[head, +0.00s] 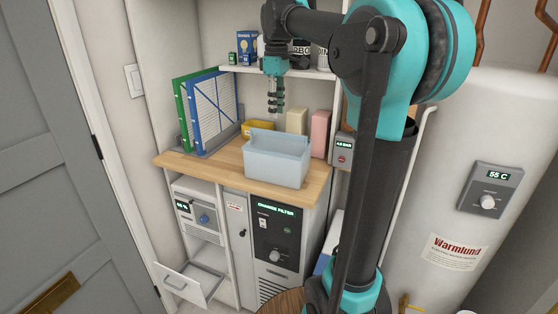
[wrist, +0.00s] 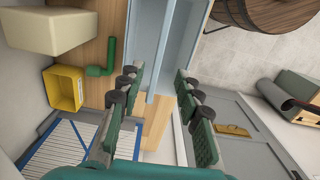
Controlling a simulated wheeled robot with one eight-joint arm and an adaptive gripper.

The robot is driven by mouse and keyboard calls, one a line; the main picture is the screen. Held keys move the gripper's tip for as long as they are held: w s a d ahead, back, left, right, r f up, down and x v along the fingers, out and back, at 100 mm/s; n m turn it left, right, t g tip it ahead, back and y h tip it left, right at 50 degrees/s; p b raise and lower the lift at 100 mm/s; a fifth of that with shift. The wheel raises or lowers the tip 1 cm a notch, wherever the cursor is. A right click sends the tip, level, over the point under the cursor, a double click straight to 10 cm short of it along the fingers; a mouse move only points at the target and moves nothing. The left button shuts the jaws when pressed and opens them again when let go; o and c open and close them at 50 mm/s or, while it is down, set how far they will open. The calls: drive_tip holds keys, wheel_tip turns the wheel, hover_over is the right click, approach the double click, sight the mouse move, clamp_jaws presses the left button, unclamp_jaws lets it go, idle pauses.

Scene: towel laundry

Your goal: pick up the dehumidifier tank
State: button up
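The dehumidifier tank appears to be the pale blue open-topped box (head: 277,163) standing upright on the wooden counter (head: 200,161). My gripper (head: 275,108) points down above the back part of the box in the head view, apart from it. In the wrist view, my gripper (wrist: 156,85) has its two dark green fingers spread wide with nothing held. A pale blue wall of the box (wrist: 163,50) runs between the finger lines in that view. The gap in height between fingertips and box is hard to judge.
A yellow bin (head: 262,127), a beige block (head: 297,121) and a pink block (head: 320,133) stand behind the box. Blue and green framed panels (head: 212,105) lean at left. A shelf (head: 300,73) is above. A drawer (head: 185,284) hangs open below. A green elbow pipe (wrist: 103,68) lies nearby.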

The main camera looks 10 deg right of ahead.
sight(278, 132)
wheel_tip(278, 132, down, 5)
drive_tip(key=shift+r, duration=0.1)
drive_tip(key=shift+d+f, duration=0.15)
drive_tip(key=shift+f, duration=1.2)
drive_tip(key=shift+d+f, duration=0.1)
drive_tip(key=shift+f, duration=1.25)
clamp_jaws()
